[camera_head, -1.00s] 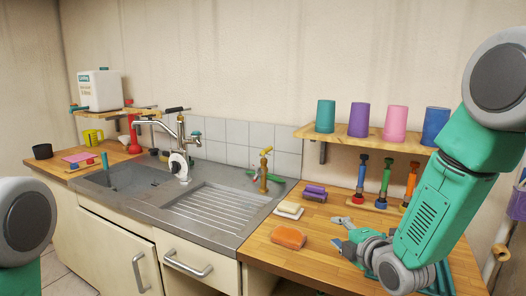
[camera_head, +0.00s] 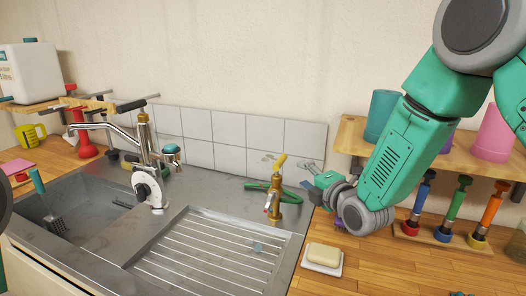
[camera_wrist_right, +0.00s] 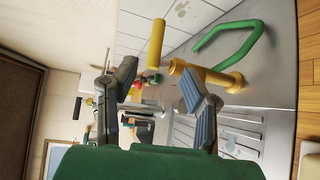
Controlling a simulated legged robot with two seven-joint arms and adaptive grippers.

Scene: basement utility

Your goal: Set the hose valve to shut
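The hose valve is a small brass tap (camera_head: 274,200) on the steel counter right of the drainboard. Its yellow handle (camera_head: 280,162) points up, tilted slightly right. A green hose (camera_head: 292,197) curves behind the tap. In the right wrist view the picture is turned sideways; the yellow handle (camera_wrist_right: 156,42), brass body (camera_wrist_right: 226,80) and green hose (camera_wrist_right: 212,35) show ahead of the fingers. My right gripper (camera_head: 314,170) is just right of the tap, apart from it. In its wrist view (camera_wrist_right: 158,78) the fingers are open and empty. My left gripper is out of view.
A sink (camera_head: 75,215) with a tall mixer faucet (camera_head: 145,150) lies left. A soap bar (camera_head: 324,254) sits below the gripper on the wooden counter. A shelf with cups (camera_head: 492,135) and a rack of colored-handled tools (camera_head: 453,208) stand right.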

